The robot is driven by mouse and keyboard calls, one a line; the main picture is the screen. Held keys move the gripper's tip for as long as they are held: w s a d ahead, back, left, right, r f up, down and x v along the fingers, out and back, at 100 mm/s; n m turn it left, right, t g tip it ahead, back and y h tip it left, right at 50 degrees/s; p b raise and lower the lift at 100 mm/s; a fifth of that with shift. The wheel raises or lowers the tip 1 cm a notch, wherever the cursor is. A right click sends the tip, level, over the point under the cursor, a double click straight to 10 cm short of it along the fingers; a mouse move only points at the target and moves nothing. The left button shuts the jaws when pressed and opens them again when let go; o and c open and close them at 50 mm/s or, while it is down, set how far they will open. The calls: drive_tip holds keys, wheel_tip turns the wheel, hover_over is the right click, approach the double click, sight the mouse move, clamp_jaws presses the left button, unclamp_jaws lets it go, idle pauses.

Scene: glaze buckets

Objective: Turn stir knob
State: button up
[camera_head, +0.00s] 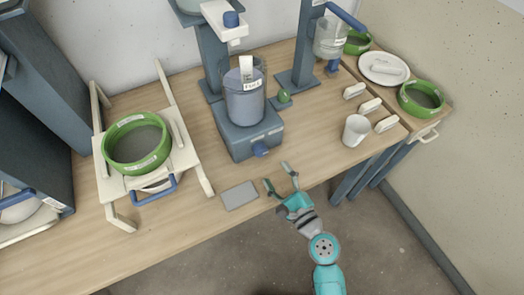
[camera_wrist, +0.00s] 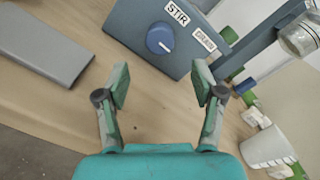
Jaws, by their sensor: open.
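The stir knob (camera_wrist: 160,39) is a round blue dial with a white pointer mark, on the front face of a blue-grey stirrer base (camera_head: 247,137). A "STIR" label sits beside it in the wrist view. In the head view the knob (camera_head: 260,149) shows low on the base's front. A clear bucket (camera_head: 244,97) with a label stands on the base. My gripper (camera_head: 281,172) is open and empty near the table's front edge, short of the knob and apart from it. In the wrist view the knob lies beyond and between the fingertips (camera_wrist: 162,85).
A grey flat plate (camera_head: 239,195) lies left of my gripper; it also shows in the wrist view (camera_wrist: 40,45). A white cup (camera_head: 356,130) stands to the right. A green-rimmed sieve (camera_head: 136,143) rests on a wooden frame at left. Bare wood lies before the base.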

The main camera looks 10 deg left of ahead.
sight(263, 154)
drive_tip(key=x, duration=0.8)
drive_tip(key=shift+w+a, duration=0.15)
drive_tip(key=c, duration=1.1)
